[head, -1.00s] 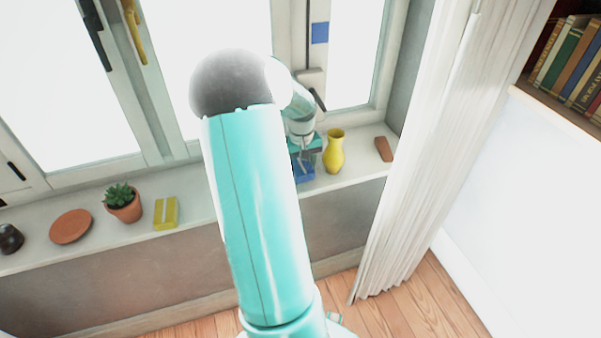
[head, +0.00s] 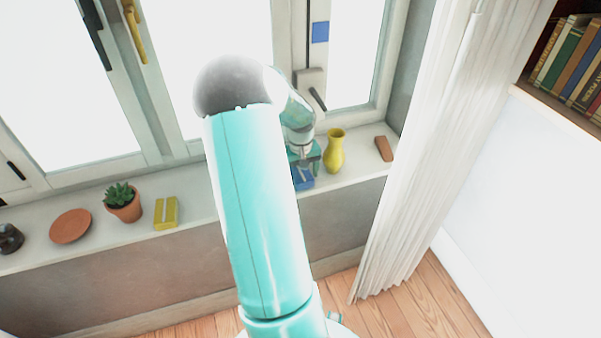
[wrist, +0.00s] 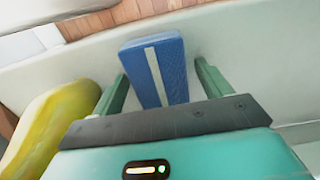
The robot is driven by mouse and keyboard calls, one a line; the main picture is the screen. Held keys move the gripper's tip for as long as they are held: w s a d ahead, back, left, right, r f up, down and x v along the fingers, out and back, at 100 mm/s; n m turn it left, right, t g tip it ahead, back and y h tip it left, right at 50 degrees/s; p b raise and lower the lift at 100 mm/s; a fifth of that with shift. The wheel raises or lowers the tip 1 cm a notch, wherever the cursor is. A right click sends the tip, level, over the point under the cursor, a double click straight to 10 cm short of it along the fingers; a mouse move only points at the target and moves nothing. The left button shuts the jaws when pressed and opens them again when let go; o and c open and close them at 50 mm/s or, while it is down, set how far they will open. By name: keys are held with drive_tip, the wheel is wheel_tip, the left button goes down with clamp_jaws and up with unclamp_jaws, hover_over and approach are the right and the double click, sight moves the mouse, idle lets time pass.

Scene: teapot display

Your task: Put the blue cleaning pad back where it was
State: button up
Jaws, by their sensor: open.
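The blue cleaning pad (head: 303,180) lies on the white window sill, just left of the yellow vase. In the wrist view the pad (wrist: 165,75) is a blue block with a pale stripe along it. My gripper (wrist: 160,85) is open, with one green finger on each side of the pad and a visible gap at each side. In the head view my gripper (head: 305,160) is over the sill, partly covering the pad. A flat blue square (head: 320,32) shows higher up, at the window.
The yellow vase (head: 334,152) stands close beside my gripper and also shows in the wrist view (wrist: 50,125). A brown block (head: 384,149) lies farther right. A yellow block (head: 165,213), potted plant (head: 123,203) and terracotta dish (head: 70,226) are left. A window handle (head: 317,97) is above.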

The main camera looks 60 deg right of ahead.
sight(301, 172)
drive_tip(key=shift+r, duration=0.1)
wheel_tip(301, 172, up, 12)
drive_tip(key=w+a+r+n+t, duration=0.1)
drive_tip(key=w+a+r, duration=0.25)
drive_tip(key=a, duration=0.35)
drive_tip(key=w+a+r+n+t, duration=0.1)
drive_tip(key=w+a+r, duration=0.2)
drive_tip(key=w+a, duration=0.25)
drive_tip(key=w+a+r+n+t, duration=0.1)
drive_tip(key=a+r, duration=0.1)
drive_tip(key=a, duration=0.6)
drive_tip(key=w+a+r+n, duration=0.1)
drive_tip(key=a+r, duration=0.2)
drive_tip(key=a, duration=0.4)
drive_tip(key=s+a+r+n+t, duration=0.1)
drive_tip(key=s+a+n, duration=0.1)
drive_tip(key=a, duration=0.8)
drive_tip(key=s+a+n+t, duration=0.1)
drive_tip(key=s+a+n, duration=0.2)
drive_tip(key=a, duration=0.8)
drive_tip(key=shift+s+a+r+t, duration=0.3)
drive_tip(key=shift+s+r, duration=0.05)
drive_tip(key=shift+s, duration=0.7)
